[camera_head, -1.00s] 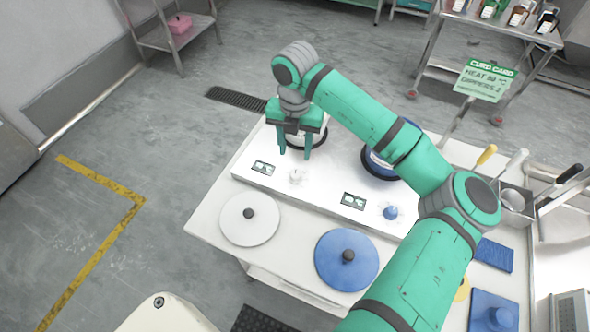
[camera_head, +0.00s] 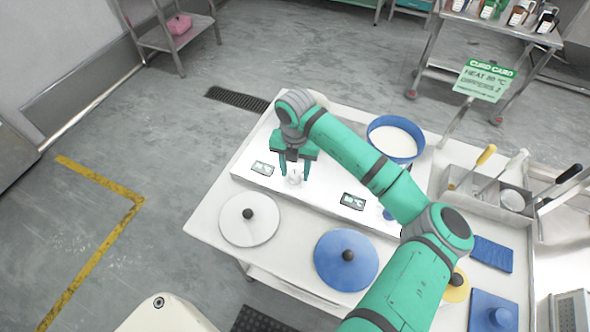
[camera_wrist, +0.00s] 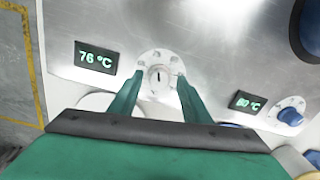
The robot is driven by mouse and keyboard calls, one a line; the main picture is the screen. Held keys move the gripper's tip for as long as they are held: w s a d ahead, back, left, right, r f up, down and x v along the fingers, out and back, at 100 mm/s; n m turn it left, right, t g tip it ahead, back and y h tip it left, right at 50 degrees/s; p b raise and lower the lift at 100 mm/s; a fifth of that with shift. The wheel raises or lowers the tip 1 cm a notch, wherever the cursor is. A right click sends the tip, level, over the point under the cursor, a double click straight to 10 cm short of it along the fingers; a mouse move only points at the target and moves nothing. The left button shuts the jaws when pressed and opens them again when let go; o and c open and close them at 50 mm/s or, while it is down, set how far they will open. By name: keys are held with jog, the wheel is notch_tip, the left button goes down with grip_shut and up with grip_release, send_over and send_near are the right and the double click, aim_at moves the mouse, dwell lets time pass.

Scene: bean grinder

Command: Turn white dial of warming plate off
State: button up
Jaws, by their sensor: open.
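The white dial (camera_head: 294,177) is on the front strip of the warming plate (camera_head: 250,174), left of its middle. It also shows in the wrist view (camera_wrist: 158,77), on a round light base with a display (camera_wrist: 97,58) reading 76 °C to its left. My gripper (camera_head: 294,182) is open, with one finger on each side of the white dial. In the wrist view my fingers (camera_wrist: 158,88) straddle the dial; I cannot tell whether they touch it. The blue dial (camera_wrist: 290,116) sits further right, beside a second display (camera_wrist: 246,102) reading about 80 °C.
A white lid (camera_head: 235,228) and a blue lid (camera_head: 330,272) with black knobs lie in front of the plate. A blue-rimmed pot (camera_head: 421,133) stands behind at right. A tool bin (camera_head: 470,190) is further right. My arm crosses the right side.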

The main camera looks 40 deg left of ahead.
jog(key=c, duration=1.1)
jog(key=shift+o, duration=0.2)
jog(key=n, duration=0.4)
jog(key=shift+n, duration=0.4)
jog(key=n, duration=0.4)
jog(key=shift+n, duration=0.3)
jog(key=n, duration=0.9)
jog(key=shift+n, duration=0.5)
